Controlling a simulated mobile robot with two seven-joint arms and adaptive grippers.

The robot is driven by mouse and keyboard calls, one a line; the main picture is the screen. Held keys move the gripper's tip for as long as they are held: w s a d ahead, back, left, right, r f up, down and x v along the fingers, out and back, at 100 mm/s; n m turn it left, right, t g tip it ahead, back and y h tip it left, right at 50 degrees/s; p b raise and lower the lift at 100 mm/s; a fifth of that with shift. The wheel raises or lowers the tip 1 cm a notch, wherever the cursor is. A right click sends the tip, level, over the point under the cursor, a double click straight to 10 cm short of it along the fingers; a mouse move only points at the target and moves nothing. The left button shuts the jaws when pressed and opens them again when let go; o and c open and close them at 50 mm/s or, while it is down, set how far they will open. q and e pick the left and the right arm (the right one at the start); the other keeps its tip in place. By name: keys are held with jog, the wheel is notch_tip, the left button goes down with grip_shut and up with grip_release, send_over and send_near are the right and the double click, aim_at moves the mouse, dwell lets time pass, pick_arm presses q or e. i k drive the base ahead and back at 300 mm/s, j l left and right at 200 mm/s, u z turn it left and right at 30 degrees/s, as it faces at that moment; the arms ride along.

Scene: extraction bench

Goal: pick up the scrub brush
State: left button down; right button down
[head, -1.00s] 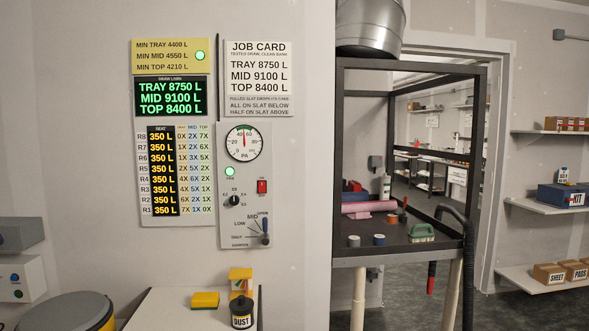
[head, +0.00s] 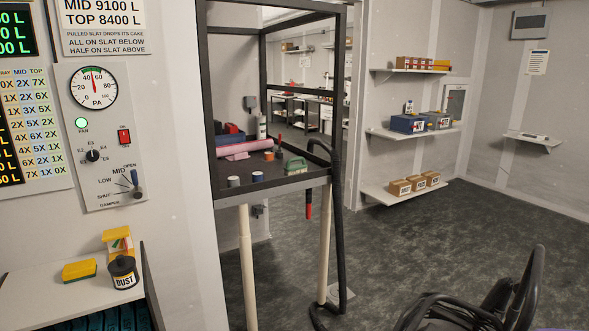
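The scrub brush seems to be the small green-handled item (head: 295,165) with a pale underside. It sits near the front right corner of the dark bench tray (head: 262,187), inside the black frame. It is small in the head view, so its bristles are hard to make out. Nothing touches the brush that I can see.
Two small tape rolls (head: 257,177) and a pink roll (head: 243,147) share the tray. A black hose (head: 337,220) hangs at its right side. Open dark floor (head: 410,240) lies between.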

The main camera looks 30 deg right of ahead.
aim_at(289, 171)
jog(key=i+l, duration=0.6)
jog(key=i+l+z, duration=0.1)
jog(key=i+l, duration=0.55)
jog(key=i, duration=0.15)
